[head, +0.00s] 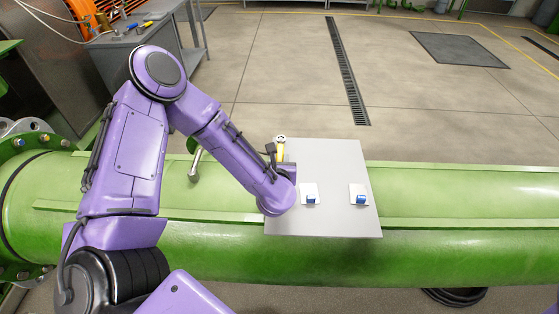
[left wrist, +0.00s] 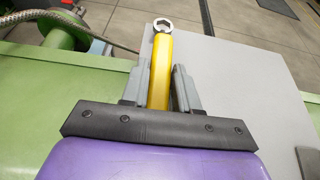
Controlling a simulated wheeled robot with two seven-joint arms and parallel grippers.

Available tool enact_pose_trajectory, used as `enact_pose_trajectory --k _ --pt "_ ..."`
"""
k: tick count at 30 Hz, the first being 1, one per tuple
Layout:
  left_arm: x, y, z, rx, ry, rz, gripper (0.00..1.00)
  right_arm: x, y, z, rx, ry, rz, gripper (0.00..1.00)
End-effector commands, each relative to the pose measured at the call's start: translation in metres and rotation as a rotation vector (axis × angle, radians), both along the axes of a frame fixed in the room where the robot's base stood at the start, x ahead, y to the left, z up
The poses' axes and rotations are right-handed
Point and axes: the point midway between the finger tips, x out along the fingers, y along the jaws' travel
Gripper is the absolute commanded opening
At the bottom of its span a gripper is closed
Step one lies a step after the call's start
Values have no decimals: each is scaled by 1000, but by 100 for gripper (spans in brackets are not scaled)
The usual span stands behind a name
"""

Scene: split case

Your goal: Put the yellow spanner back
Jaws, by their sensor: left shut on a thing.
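The yellow spanner (head: 281,150) has a silver ring end and a yellow handle. My left gripper (head: 276,160) is shut on its handle, near the upper left corner of a grey board (head: 330,222). In the left wrist view the spanner (left wrist: 161,65) stands out between the two grey fingers of the left gripper (left wrist: 160,76), ring end away from me. The lower handle is hidden by the gripper. Two white plates with blue parts, left (head: 310,199) and right (head: 358,201), sit on the board. I cannot tell whether the spanner touches the board. My right gripper is not in view.
The board lies over a thick green pipe (head: 450,205). A small metal fitting (head: 195,165) stands on the pipe left of the board. A grey workbench (head: 135,45) with small tools is at the upper left. The floor beyond the pipe is clear.

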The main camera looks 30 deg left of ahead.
Motion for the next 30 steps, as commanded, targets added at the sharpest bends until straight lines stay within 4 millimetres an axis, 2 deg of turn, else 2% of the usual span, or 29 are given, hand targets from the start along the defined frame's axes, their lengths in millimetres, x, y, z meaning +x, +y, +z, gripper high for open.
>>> enact_pose_trajectory --k 16,17,19,25,26,28,30 --pt "0 0 -12 0 -1 0 0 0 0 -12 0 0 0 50" --pt "0 0 -11 0 -1 0 36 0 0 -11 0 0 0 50" --pt "0 0 -11 1 -1 0 59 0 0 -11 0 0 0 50" --pt "0 0 -11 0 0 0 59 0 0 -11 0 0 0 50" --pt "0 0 -11 0 0 0 62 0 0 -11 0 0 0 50" --pt "0 0 -11 0 0 0 85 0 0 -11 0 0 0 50" --pt "0 0 -11 0 0 0 85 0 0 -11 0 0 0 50"
